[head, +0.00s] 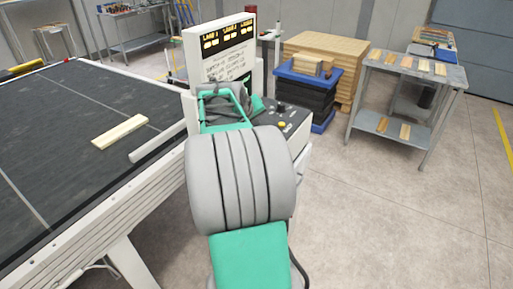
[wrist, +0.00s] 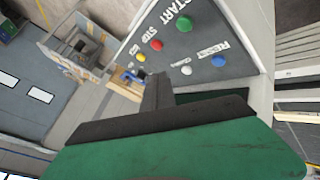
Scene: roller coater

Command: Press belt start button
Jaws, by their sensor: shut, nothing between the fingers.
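In the wrist view the dark control panel (wrist: 205,45) carries labelled buttons. The green button (wrist: 184,24) beside the word START is near the top. A red button (wrist: 155,45) is beside STOP, with a yellow button (wrist: 140,57) lower left. A white button (wrist: 186,70) and a blue button (wrist: 218,60) beside RESET are nearer my gripper. My gripper (wrist: 157,80) is shut and empty, its dark fingertips appearing below the white button, apart from the green one. The head view shows the panel (head: 295,118) only partly; my arm hides the rest.
The conveyor belt (head: 60,130) carries a wooden board (head: 119,131) at left. A white display box (head: 222,48) rises behind my arm. Blue and black crates (head: 305,85) and a metal rack (head: 400,100) stand at the back right. The floor at right is clear.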

